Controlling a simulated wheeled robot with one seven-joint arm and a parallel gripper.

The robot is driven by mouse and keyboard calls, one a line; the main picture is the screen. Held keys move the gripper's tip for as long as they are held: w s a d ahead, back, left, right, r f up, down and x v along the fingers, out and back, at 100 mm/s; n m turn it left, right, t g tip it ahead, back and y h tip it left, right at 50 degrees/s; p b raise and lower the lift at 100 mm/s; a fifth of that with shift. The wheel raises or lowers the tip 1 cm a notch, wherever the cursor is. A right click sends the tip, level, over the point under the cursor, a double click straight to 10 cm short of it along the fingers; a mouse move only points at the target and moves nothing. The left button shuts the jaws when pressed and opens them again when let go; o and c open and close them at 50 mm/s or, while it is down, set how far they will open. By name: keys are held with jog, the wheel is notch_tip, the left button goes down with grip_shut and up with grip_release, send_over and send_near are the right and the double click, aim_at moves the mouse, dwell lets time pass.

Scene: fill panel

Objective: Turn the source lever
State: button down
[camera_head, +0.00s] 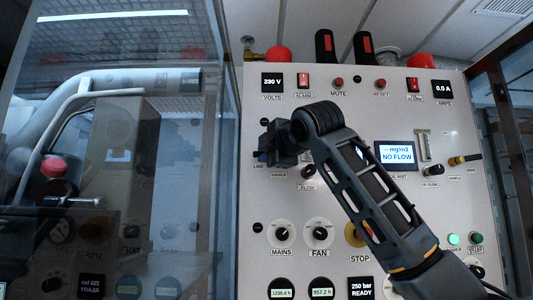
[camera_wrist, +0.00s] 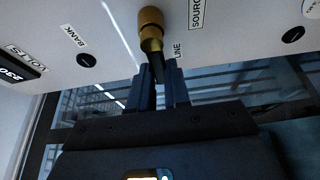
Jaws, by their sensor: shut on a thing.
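The source lever (camera_wrist: 151,42) is a brass fitting with a narrow stem on the light panel, beside the SOURCE and LINE labels in the wrist view. Its stem runs down to my gripper (camera_wrist: 166,88), whose dark fingers are shut around its lower end. In the head view my gripper (camera_head: 268,150) is at the panel's upper left, just above the LINE label, and hides the lever there.
The control panel (camera_head: 350,215) carries a NO FLOW screen (camera_head: 395,155), MAINS knob (camera_head: 281,235), FAN knob (camera_head: 320,234) and lit green button (camera_head: 453,239). My arm crosses in front of the panel. A glass pane (camera_head: 215,120) stands close on the left.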

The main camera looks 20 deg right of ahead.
jog(key=shift+s+d+r+m+t+h+b, duration=0.15)
jog(key=shift+d+r+m+t+h+b, duration=0.4)
jog(key=shift+m+h, duration=2.05)
jog(key=shift+s+d+r+m+t+h+b, duration=0.25)
jog(key=shift+d+r+m+t+b, duration=0.35)
jog(key=shift+m, duration=4.25)
jog(key=shift+s+d+r+m+t+h+b, duration=0.1)
jog(key=shift+d+r+m+t+h+b, duration=0.45)
jog(key=shift+m+h, duration=2.05)
jog(key=shift+a+f+m+y, duration=0.1)
jog(key=shift+f+m+y, duration=0.1)
jog(key=shift+m+y, duration=1)
jog(key=c, duration=1.1)
grip_release()
jog(key=shift+r, duration=0.1)
jog(key=b+v, duration=0.3)
jog(key=v, duration=0.5)
